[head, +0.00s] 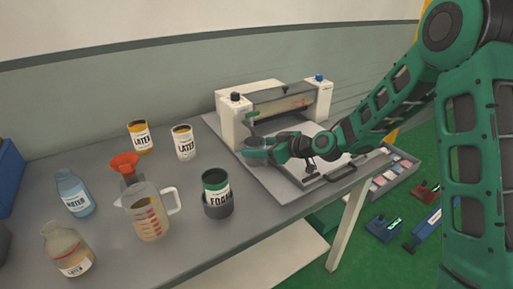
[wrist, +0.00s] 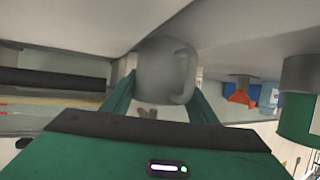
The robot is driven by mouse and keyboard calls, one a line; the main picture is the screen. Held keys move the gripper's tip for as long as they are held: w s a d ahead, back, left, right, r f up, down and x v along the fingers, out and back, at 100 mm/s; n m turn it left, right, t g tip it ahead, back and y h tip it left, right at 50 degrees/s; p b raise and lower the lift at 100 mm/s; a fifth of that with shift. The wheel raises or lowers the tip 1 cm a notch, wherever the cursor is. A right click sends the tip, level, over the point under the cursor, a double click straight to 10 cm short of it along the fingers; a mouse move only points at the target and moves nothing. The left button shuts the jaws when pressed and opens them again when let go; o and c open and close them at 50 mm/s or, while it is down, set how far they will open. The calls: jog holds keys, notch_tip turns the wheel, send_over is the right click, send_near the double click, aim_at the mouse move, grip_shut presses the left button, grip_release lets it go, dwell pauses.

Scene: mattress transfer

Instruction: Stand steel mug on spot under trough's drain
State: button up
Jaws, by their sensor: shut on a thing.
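The steel mug (wrist: 165,68) is a plain grey cup with a loop handle on its right side in the wrist view. My gripper (wrist: 162,84) is shut on it, with a green finger on either side. In the head view my gripper (head: 258,151) is low over the left front part of the machine's grey plate, and I cannot make out the mug there. A white-posted machine (head: 324,104) with a roller stands behind it. I cannot tell the trough, its drain or the spot apart in these views.
A tray with a dark handle (head: 345,168) lies at the right edge.

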jog(key=o, duration=1.2)
